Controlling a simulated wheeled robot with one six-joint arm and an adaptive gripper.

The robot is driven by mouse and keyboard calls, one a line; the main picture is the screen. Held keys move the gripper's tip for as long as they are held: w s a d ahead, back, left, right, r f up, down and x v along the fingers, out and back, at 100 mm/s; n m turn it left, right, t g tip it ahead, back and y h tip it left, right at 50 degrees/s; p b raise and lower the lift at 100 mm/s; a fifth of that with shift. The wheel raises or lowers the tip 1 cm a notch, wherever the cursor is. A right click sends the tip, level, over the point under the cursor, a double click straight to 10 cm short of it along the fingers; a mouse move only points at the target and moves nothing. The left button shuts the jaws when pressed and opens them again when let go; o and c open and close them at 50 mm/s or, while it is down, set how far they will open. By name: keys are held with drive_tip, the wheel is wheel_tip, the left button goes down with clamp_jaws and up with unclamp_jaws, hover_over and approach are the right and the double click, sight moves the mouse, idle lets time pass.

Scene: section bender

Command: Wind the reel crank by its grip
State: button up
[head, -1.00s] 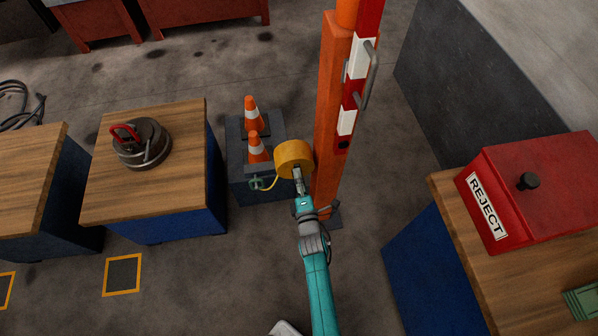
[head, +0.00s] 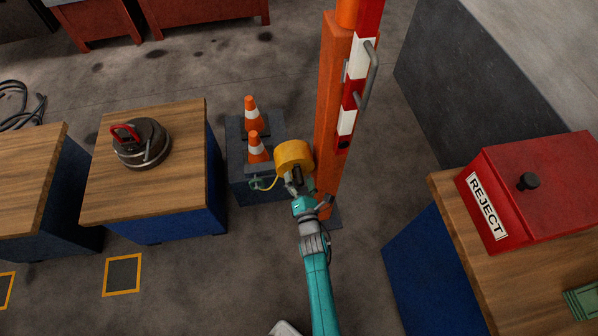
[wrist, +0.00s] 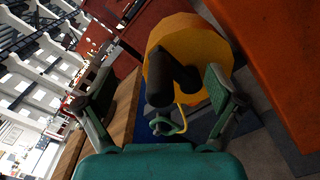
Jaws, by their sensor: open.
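The yellow reel (head: 293,155) is mounted low on the orange post, facing my arm. In the wrist view its round yellow face (wrist: 205,55) fills the upper middle. A dark crank with a thick, rounded grip (wrist: 160,88) sticks out from the reel toward the camera. My gripper (wrist: 160,84) is open, with one finger on each side of the grip and visible gaps between. In the head view my gripper (head: 298,182) is just in front of the reel and covers most of the crank. A yellow line hangs from the reel to a small green hook (head: 256,183).
The orange post (head: 330,110) with a red-white barrier arm (head: 348,120) stands close to my gripper. Two traffic cones (head: 257,148) sit on a dark block at left. A wooden-topped bench (head: 185,185) is farther left; a red REJECT box (head: 530,180) is at right.

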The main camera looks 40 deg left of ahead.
drive_tip(key=n, duration=0.6)
idle(0.3)
clamp_jaws()
drive_tip(key=shift+w+d+m, duration=0.4)
drive_tip(key=shift+w+m, duration=0.05)
drive_tip(key=shift+m, duration=0.65)
drive_tip(key=shift+w, duration=0.1)
drive_tip(key=shift+w+d+f+m, duration=0.15)
drive_tip(key=shift+w+d+m, duration=0.05)
drive_tip(key=shift+m, duration=0.35)
drive_tip(key=shift+w+d+f+m, duration=0.1)
drive_tip(key=shift+w+d+m, duration=0.1)
drive_tip(key=shift+m, duration=0.35)
